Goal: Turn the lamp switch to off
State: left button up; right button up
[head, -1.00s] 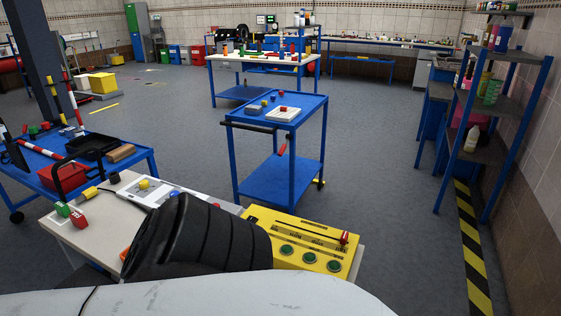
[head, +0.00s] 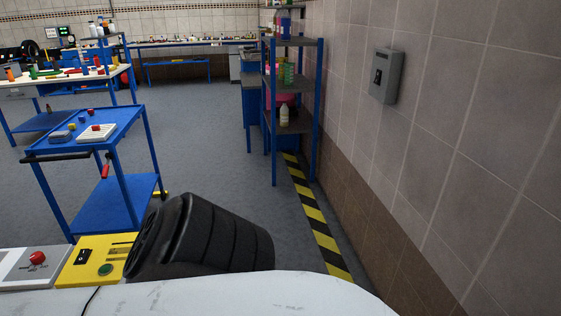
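A grey wall box (head: 386,75) with a small dark switch on its front is fixed to the tiled wall at the upper right of the head view. It looks like the lamp switch, but its on or off position is too small to tell. No lamp is clearly seen. Neither of my grippers shows. A black ribbed part and a white part of my own body fill the lower middle of the view, well apart from the box.
A yellow control panel (head: 90,258) and a white panel with a red button (head: 37,258) are at the lower left. A blue cart (head: 120,200) stands behind them. A blue shelf rack (head: 318,110) stands along the wall, with black-yellow floor tape (head: 312,215) beside it.

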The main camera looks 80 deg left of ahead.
aim_at(37, 257)
jog(key=i, duration=1.25)
jog(key=u, duration=4.6)
jog(key=k, duration=0.3)
jog(key=u, duration=0.85)
jog(key=i, duration=0.95)
